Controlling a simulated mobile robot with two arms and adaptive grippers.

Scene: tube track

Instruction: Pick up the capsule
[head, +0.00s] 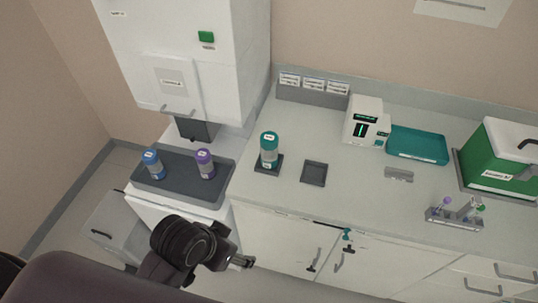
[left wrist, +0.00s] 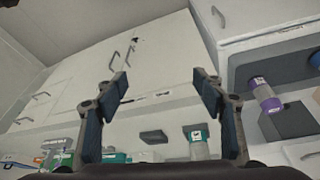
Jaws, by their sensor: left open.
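Three capsules show in the head view. A teal-capped capsule (head: 269,149) stands upright on a dark square pad (head: 262,166) on the counter. A blue-capped capsule (head: 152,163) and a purple-capped capsule (head: 205,162) stand on a dark grey tray (head: 180,191) at the left. My left gripper (head: 243,262) is in front of the counter, apart from all three. In the left wrist view my left gripper (left wrist: 160,92) is open with nothing between its fingers. There the teal capsule (left wrist: 198,143) and purple capsule (left wrist: 265,94) show beyond the fingers. My right gripper is out of view.
An empty dark square pad (head: 314,172) lies right of the teal capsule. Farther right are a white device (head: 366,122), a teal tray (head: 418,144), a small rack (head: 454,215) and a green box (head: 500,157). A white cabinet machine (head: 190,60) rises behind the grey tray.

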